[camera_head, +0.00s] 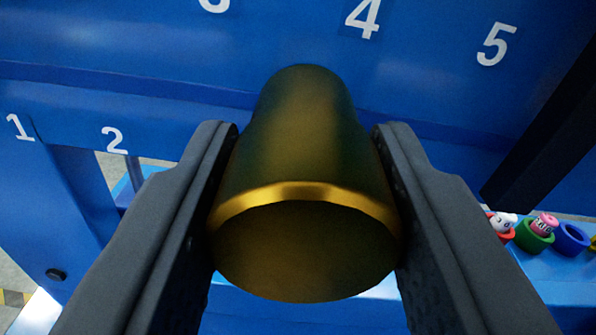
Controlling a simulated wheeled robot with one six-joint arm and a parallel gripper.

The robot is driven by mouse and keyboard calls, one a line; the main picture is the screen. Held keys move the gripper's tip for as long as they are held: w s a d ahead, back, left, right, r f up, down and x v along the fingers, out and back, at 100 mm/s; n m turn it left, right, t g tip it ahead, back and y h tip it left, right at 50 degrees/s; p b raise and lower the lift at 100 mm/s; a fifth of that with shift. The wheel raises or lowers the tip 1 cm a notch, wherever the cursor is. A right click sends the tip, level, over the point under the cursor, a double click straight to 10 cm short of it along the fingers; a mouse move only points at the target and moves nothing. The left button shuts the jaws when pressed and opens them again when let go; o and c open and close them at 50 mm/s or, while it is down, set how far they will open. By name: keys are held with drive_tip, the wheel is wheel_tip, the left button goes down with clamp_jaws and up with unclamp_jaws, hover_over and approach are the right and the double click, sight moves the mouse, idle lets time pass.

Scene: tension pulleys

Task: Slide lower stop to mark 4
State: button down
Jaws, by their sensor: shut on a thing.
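A brass-coloured round knob (305,245) fills the middle of the view; it looks like the handle of the stop. My gripper (305,185) is shut on it, with one dark finger on each side. Behind it is a blue panel (180,85) with white numbers. The upper row shows part of a 3 (214,4), a 4 (363,18) and a 5 (495,44). The knob's far end lies below and left of the 4. A lower row shows a 1 (20,127) and a 2 (114,140) at left. The knob hides what is directly behind it.
A black bar (545,135) slants across the right side. Small coloured cups, among them a green one (533,237) and a blue one (571,238), sit on a blue surface at lower right. Floor shows at lower left.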

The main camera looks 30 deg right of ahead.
drive_tip(key=shift+s+d, duration=0.3)
drive_tip(key=shift+d, duration=0.4)
drive_tip(key=c, duration=0.9)
unclamp_jaws()
drive_tip(key=v, duration=1.7)
drive_tip(key=shift+s, duration=0.25)
